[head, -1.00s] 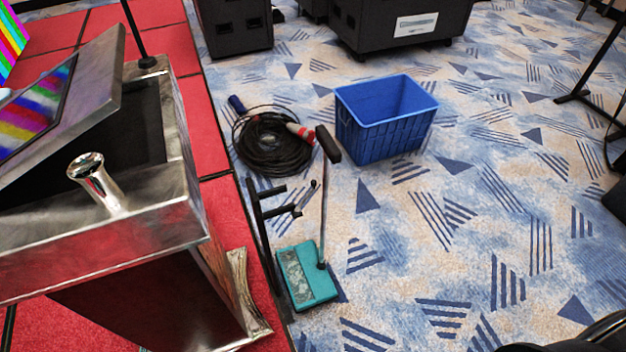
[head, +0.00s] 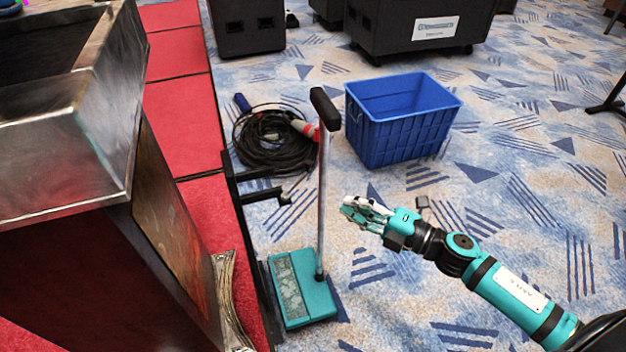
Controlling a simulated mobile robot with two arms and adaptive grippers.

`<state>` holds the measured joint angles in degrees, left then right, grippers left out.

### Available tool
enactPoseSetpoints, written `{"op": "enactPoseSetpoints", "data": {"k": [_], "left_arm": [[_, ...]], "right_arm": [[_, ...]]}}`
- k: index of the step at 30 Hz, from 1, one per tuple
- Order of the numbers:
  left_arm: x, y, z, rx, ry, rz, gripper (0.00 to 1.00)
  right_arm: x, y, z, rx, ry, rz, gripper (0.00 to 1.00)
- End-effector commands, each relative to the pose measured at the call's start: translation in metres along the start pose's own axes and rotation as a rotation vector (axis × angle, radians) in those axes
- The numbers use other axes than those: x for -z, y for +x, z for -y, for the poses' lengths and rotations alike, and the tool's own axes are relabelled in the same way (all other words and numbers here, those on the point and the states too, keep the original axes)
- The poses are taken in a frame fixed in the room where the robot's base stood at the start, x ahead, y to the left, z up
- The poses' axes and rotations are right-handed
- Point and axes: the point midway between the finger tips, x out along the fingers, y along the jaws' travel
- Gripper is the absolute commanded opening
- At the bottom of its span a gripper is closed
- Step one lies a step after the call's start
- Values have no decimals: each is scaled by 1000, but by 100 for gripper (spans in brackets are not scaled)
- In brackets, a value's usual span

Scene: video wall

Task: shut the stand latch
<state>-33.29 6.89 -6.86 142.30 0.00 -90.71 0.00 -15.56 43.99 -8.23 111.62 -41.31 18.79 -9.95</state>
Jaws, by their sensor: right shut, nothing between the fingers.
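A teal box-shaped base (head: 302,290) stands on the carpet in the head view. A metal rod (head: 323,190) rises nearly upright from it to a black grip (head: 325,109). A black bracket (head: 258,196) with short arms shows just left of the rod, by the red platform's edge. No part is clearly recognisable as the stand latch; I cannot tell whether this lever belongs to it. My right gripper (head: 346,208) is shut and empty, pointing left, right of the rod in the picture, with a visible gap to it. My left gripper is not in view.
A metal-topped lectern (head: 70,160) stands at the left on the red platform (head: 181,110). A coiled black cable (head: 268,145) and a blue bin (head: 402,125) lie beyond the lever. Black cases (head: 410,25) stand at the back. Carpet at the right is mostly clear.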

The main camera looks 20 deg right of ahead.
Motion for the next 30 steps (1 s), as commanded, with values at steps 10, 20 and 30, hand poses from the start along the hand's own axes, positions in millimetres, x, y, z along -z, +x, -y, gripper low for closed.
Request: {"op": "enactPoseSetpoints", "data": {"k": [10,20,30], "left_arm": [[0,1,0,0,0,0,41],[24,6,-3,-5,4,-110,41],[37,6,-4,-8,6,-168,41]], "right_arm": [[-2,68,-3,-4,1,3,0],[-23,113,1,-1,2,5,0],[-30,120,0,0,5,4,0]]}}
